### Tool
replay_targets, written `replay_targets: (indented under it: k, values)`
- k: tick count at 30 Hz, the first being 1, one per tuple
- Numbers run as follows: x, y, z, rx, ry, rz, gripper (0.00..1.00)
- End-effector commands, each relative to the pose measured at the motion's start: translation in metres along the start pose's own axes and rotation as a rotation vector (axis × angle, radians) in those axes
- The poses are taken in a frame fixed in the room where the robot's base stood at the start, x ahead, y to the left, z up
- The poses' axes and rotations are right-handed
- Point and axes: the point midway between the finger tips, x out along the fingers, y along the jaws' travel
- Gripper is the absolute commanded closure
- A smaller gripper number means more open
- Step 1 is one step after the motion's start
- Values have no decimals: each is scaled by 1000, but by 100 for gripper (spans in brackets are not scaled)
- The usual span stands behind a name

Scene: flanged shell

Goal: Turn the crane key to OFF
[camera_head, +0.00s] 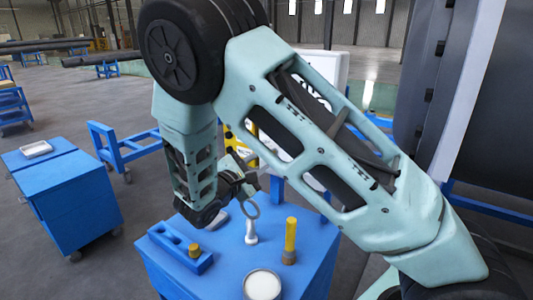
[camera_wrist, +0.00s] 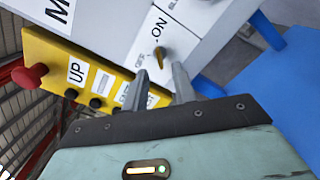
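The fingertips are just short of the key, which shows beyond the gap; I see no contact. In the head view my arm hides the key, and the fingers are too small to make out.
A yellow control box (camera_wrist: 82,70) with a red button (camera_wrist: 30,76) and an UP label adjoins the panel. A blue cart (camera_head: 225,265) carries a blue block, a ring on a white stand (camera_head: 251,230), a yellow-handled tool (camera_head: 290,238) and a white dish (camera_head: 262,285).

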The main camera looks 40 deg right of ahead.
Motion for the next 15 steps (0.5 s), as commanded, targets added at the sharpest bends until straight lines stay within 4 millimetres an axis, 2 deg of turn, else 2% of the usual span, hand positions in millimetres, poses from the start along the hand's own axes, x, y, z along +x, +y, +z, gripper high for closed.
replay_targets:
  k: [1,6,15]
  values:
    - [11,1,2,-2,-3,-3,73]
    - [33,1,1,0,-1,-1,73]
    - [45,0,0,0,0,0,73]
